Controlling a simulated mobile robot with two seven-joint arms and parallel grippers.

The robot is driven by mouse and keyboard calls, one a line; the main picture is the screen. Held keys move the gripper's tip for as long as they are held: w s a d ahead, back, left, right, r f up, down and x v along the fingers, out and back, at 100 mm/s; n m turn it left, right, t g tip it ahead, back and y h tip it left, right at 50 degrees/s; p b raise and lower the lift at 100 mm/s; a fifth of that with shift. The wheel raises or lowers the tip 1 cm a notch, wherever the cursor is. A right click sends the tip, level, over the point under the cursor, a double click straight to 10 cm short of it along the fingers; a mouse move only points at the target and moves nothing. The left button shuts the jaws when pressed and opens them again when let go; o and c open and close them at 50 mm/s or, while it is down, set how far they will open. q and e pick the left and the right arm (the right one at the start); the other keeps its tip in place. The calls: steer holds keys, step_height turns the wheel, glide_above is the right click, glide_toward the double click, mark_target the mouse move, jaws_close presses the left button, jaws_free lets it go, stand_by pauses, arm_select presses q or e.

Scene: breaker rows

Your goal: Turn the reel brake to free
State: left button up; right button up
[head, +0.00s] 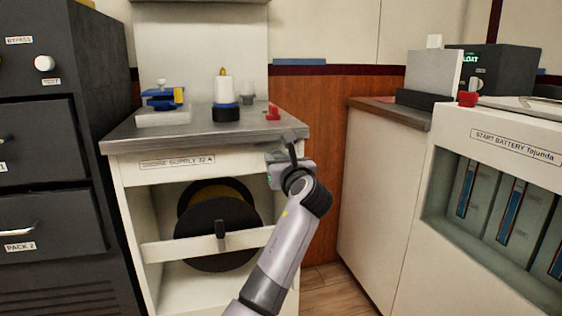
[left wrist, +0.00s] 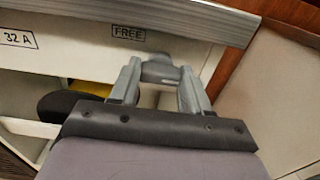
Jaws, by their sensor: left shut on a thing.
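My left gripper (head: 280,165) is at the upper right of the front of the shore supply cabinet, just below the worktop edge. In the left wrist view its two fingers (left wrist: 160,92) are either side of a grey rounded piece, which I take to be the reel brake knob (left wrist: 160,70), and they are shut on it. A FREE label (left wrist: 128,33) is on the panel just above and left of the knob. In the head view the gripper mostly hides the knob, so its exact setting cannot be told. The black reel (head: 215,240) with yellow cable sits in the open bay below.
Blue, white and red fittings stand on the grey worktop (head: 190,128). Dark drawers (head: 40,150) are at left. A battery cabinet (head: 450,135) is at right, with floor between.

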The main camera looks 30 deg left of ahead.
arm_select(q)
steer(key=shift+p, duration=0.3)
arm_select(e)
steer(key=shift+a+r, duration=0.1)
steer(key=shift+r, duration=0.1)
arm_select(q)
steer(key=n+p, duration=0.4)
steer(key=n, duration=1.3)
steer(key=shift+f+n, duration=0.1)
steer(key=shift+n, duration=0.3)
arm_select(e)
steer(key=shift+s+d+g+h, duration=0.15)
steer(key=shift+d+g+h, duration=0.25)
steer(key=shift+g, duration=0.2)
steer(key=shift+a+r, duration=0.1)
steer(key=shift+r, duration=0.05)
